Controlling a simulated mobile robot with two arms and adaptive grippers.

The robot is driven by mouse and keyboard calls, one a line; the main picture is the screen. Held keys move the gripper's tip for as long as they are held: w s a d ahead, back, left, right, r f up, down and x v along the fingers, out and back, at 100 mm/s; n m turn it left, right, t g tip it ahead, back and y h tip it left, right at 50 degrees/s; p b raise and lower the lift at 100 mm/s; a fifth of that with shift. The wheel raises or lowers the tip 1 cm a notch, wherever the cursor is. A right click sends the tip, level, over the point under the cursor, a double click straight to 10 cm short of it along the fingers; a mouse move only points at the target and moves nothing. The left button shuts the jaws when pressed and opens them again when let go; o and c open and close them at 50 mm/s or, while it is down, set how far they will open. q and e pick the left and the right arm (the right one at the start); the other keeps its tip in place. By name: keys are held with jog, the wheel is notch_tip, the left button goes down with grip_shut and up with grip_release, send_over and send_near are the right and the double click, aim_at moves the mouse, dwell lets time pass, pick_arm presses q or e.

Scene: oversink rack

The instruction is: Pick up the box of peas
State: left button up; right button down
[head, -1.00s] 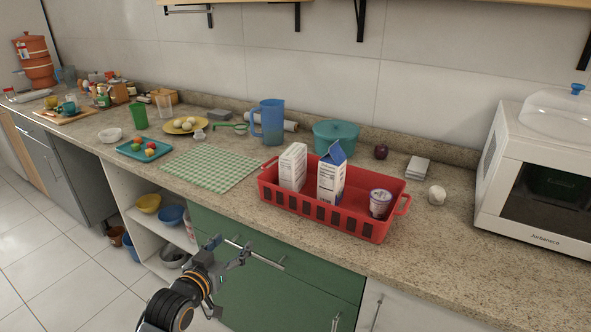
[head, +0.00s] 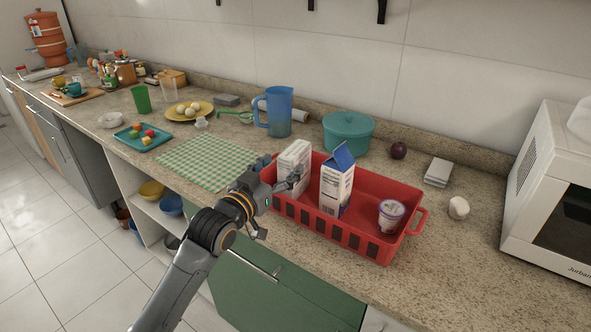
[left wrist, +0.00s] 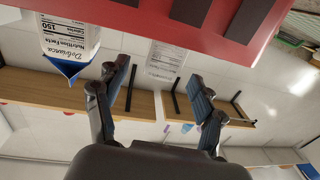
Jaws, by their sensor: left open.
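A white box with printed panels (head: 296,153) stands upright in the left end of the red basket (head: 365,243). Its label is too small to read, so I cannot confirm it is the peas. My left gripper (head: 280,172) is open at the basket's left end, close in front of the box and partly hiding its lower part. In the left wrist view, the picture is upside down. The white box (left wrist: 166,60) shows between the spread fingers of the left gripper (left wrist: 160,75), apart from them. My right gripper is not in view.
A blue-topped carton (head: 336,182) stands just right of the box, and a small tub (head: 390,215) sits at the basket's right end. A blue pitcher (head: 279,112) and teal pot (head: 348,132) stand behind. The green checkered cloth (head: 205,162) lies clear at left.

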aim_at(294, 149)
pick_arm(q)
jog(key=shift+w+d, duration=0.35)
jog(key=shift+w, duration=0.3)
jog(key=shift+w+d, duration=0.2)
jog(key=shift+w, duration=0.25)
jog(key=x, duration=0.4)
jog(key=shift+w+r+p, duration=0.1)
jog(key=shift+r+p, duration=0.05)
jog(key=shift+p, duration=0.15)
jog(key=shift+w+d, duration=0.2)
jog(key=shift+w, duration=0.1)
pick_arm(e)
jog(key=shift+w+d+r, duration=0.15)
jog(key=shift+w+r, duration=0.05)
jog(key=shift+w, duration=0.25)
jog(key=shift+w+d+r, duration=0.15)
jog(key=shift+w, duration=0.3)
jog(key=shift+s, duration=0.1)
pick_arm(q)
jog(key=c, duration=0.3)
grip_shut()
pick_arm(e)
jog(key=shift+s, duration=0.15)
